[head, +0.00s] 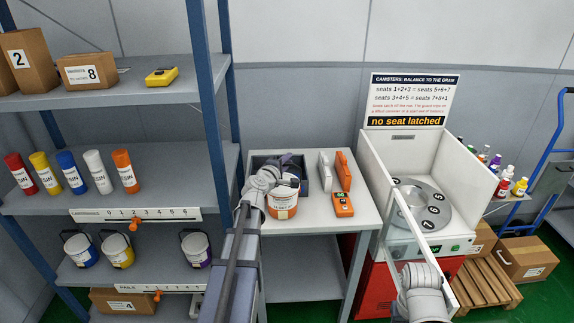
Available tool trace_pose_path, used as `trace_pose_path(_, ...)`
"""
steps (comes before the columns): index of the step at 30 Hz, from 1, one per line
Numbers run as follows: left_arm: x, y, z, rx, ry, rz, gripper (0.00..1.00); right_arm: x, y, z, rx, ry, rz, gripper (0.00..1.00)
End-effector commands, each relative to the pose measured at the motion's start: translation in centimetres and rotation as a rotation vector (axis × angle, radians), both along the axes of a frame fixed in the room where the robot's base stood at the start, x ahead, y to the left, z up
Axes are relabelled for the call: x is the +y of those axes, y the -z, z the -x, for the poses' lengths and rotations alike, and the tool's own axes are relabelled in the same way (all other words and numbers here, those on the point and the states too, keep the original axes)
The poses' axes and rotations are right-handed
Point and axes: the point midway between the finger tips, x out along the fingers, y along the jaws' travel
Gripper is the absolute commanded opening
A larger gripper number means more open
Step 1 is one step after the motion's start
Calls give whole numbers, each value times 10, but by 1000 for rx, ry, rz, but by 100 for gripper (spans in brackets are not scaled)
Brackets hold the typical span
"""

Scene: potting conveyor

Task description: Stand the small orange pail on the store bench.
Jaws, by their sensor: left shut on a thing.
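The small orange pail (283,208), white with an orange band, is upright at the left part of the white-topped bench (312,217). My left gripper (289,172) is over the pail's top, shut on it. The gripper and wrist cover part of the rim, and the handle is hard to make out. I cannot tell whether the pail's base touches the bench top. Part of my right arm shows at the lower right, in front of the machine; its gripper is not visible.
A dark tray (258,161) lies behind the pail. White and orange upright cases (342,170) and an orange meter (343,204) stand to its right. The shelf rack (150,150) is close on the left, with several pails low down. A white machine (405,155) stands right.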

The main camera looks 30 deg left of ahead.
Motion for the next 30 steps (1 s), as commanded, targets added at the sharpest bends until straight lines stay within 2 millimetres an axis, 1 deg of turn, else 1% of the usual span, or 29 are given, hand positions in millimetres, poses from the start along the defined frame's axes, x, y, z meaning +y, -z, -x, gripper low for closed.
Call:
trace_pose_path(3,0,-1,0,-1,-1,1,0,0,-1,0,0,0,0,50)
trace_pose_path(7,0,2,0,-1,-1,1,0,0,2,0,0,0,0,50)
trace_pose_path(8,0,2,0,0,0,0,19,0,3,0,0,0,0,50)
trace_pose_path(15,0,2,0,0,0,0,46,0,2,0,0,0,0,50)
trace_pose_path(16,0,2,0,0,0,0,48,0,2,0,0,0,0,50)
trace_pose_path(22,0,1,0,0,0,0,48,0,1,0,0,0,0,50)
trace_pose_path(25,0,-3,0,0,0,0,48,0,-3,0,0,0,0,50)
trace_pose_path(28,-2,-4,14,0,-1,1,48,0,-4,0,0,0,0,50)
trace_pose_path(30,-3,-7,28,0,-2,1,48,0,-7,0,0,0,0,50)
